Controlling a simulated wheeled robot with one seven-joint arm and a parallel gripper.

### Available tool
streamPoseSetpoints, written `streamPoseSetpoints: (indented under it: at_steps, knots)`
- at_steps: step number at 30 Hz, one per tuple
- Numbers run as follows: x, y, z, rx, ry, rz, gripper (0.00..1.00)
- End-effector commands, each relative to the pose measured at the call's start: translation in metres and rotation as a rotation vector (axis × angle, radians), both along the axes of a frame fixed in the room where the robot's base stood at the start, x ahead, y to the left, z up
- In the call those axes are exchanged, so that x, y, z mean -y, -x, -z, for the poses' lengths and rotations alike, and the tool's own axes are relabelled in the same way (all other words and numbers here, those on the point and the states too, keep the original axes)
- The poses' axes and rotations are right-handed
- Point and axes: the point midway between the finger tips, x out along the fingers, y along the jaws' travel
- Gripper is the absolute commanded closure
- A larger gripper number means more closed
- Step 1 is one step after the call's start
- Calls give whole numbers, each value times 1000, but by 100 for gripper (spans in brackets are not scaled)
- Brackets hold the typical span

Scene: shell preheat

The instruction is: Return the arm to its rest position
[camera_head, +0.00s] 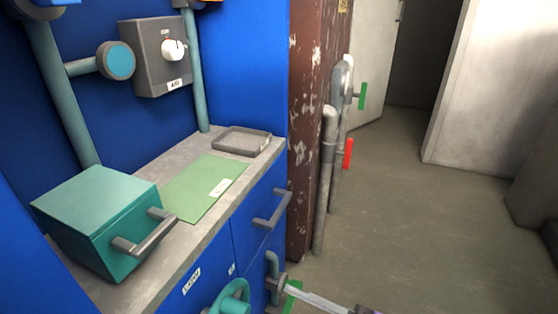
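My gripper is not clearly in view, and I cannot see my arm's pose. At the bottom edge, a pale bar (322,303) runs right from beside a pipe fitting with a green tag (292,296). A dark piece at its right end is cut off by the frame. I cannot tell whether this is a lever or part of my arm.
A blue cabinet (257,232) with a grey counter fills the left. On it are a teal box (97,218) with a handle, a green mat (190,190) and a shallow grey tray (243,141). Vertical pipes (326,185) stand by a rusty post. Open floor (425,235) lies right.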

Motion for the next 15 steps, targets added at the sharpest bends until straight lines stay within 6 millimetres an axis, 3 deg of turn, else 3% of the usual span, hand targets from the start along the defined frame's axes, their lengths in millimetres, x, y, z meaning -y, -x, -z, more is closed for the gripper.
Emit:
streamPoseSetpoints:
  at_steps: [3, 7, 11, 15]
  knots:
    - [11, 2, -45, -198, -305, -7, 50]
    - [36, 18, -74, -501, -698, -63, 50]
    - [74, 37, -82, -870, -1145, -162, 50]
    - [116, 55, -65, -1235, -1612, -277, 50]
